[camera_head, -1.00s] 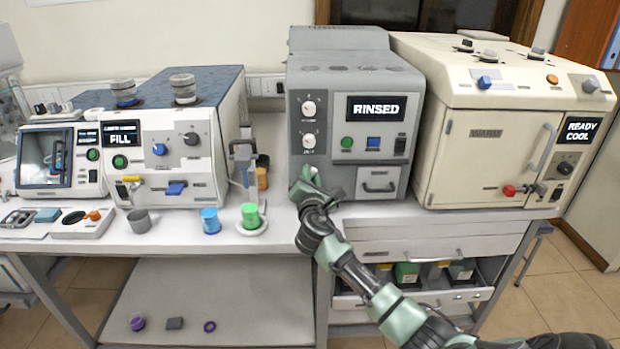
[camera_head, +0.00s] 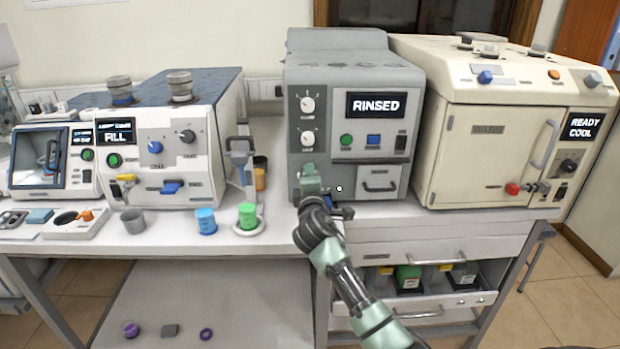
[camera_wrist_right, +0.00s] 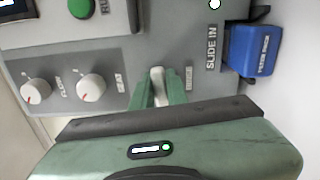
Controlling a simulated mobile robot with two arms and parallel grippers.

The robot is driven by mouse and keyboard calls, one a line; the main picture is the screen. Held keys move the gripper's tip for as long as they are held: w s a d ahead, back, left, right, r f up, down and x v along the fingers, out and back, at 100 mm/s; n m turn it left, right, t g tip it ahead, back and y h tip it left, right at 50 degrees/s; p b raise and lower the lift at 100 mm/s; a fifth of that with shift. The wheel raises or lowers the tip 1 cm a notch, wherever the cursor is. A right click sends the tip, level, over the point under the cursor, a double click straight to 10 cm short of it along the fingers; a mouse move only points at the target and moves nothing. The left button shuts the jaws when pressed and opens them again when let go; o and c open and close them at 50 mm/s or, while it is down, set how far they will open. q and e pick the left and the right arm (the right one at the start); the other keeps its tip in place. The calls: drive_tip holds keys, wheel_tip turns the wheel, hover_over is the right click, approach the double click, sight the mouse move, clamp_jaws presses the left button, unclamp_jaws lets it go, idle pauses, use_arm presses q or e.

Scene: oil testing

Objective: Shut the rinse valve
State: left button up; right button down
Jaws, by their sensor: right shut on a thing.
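The grey rinsing machine (camera_head: 410,80) stands in the middle of the bench, and its display reads RINSED. My right gripper (camera_head: 308,177) is at the lower left of its front panel. In the right wrist view, my right gripper (camera_wrist_right: 157,95) is shut on a pale valve handle (camera_wrist_right: 157,74), with the handle's tip showing between the fingers. A small label beside the handle is hard to read. In the head view the gripper hides the handle. My left gripper is not in view.
Two white dials (camera_wrist_right: 90,88) sit close to the gripper, and a blue part (camera_wrist_right: 250,50) marked SLIDE IN is at the right. A cream cabinet (camera_head: 480,150) stands to the right. Green (camera_head: 247,215) and blue (camera_head: 206,221) cups stand left on the bench.

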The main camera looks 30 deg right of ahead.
drive_tip(key=shift+f+m, duration=0.1)
drive_tip(key=shift+m, duration=0.6)
drive_tip(key=c, duration=1.4)
unclamp_jaws()
drive_tip(key=b+v, duration=0.1)
drive_tip(key=v, duration=0.7)
drive_tip(key=shift+w+f, duration=0.1)
